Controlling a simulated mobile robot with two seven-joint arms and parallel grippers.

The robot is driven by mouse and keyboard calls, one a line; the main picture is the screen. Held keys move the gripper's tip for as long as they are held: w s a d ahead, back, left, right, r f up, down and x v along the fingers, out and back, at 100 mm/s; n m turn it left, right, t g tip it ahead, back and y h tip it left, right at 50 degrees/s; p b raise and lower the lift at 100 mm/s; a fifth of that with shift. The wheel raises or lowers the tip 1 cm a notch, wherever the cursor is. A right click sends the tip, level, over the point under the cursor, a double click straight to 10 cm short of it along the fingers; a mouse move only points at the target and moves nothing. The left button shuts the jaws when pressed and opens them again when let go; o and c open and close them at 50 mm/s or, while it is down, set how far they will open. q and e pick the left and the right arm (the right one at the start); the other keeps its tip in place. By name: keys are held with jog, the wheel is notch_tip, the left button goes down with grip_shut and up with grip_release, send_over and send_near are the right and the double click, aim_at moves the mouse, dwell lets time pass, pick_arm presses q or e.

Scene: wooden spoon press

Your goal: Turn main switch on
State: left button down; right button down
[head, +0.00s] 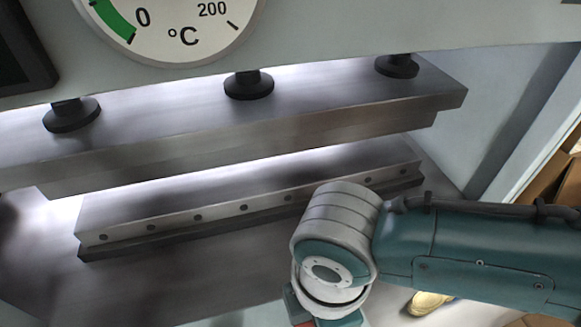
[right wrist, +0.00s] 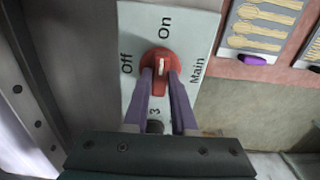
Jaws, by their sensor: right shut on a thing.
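The main switch (right wrist: 159,56) is a red round knob with a white mark, on a pale plate (right wrist: 138,25) in the right wrist view. The plate reads "On" above the knob, "Off" to its left and "Main" to its right. The white mark stands about upright in the picture, in line with "On". My right gripper (right wrist: 160,82) has its purple fingers shut on the knob, one on each side. In the head view only my right arm shows, and its fingers are out of frame. My left gripper is not in view.
A press with an upper metal beam (head: 250,125) and a lower bar (head: 240,205) fills the head view, under a temperature dial (head: 175,20). A panel with spoon pictures (right wrist: 262,22) and a purple knob (right wrist: 255,59) lies right of the switch plate.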

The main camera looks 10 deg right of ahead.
dwell(0.3)
jog(key=c, duration=0.7)
grip_release()
notch_tip(320, 180, up, 10)
jog(key=shift+p, duration=1.1)
